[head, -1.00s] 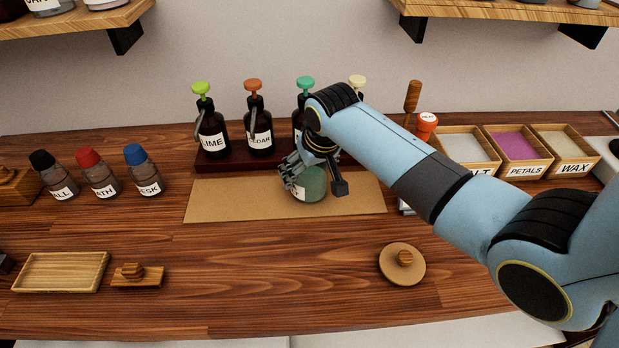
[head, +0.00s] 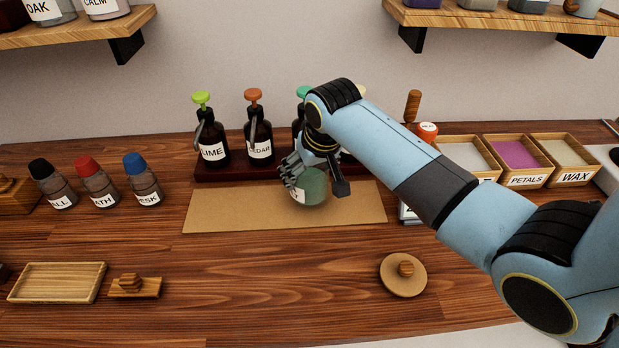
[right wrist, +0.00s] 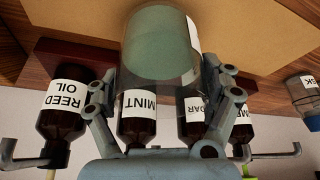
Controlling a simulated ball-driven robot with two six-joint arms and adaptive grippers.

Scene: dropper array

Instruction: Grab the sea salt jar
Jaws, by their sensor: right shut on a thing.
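A clear glass jar with green contents (head: 316,187) is in my right gripper (head: 318,178), over the tan mat (head: 230,209). The gripper is shut around the jar's sides. In the right wrist view the jar (right wrist: 160,45) sits between the two fingers (right wrist: 155,95). Only a sliver of its white label shows, so I cannot read its name. Whether its base touches the mat is hard to tell. My left gripper is not in view.
Dark pump bottles (head: 258,140) stand in a row close behind the jar. Trays of petals (head: 516,155) and wax (head: 565,150) are at right. A round wooden lid (head: 403,285) lies at front right. Small capped bottles (head: 98,185) stand left. The front middle is clear.

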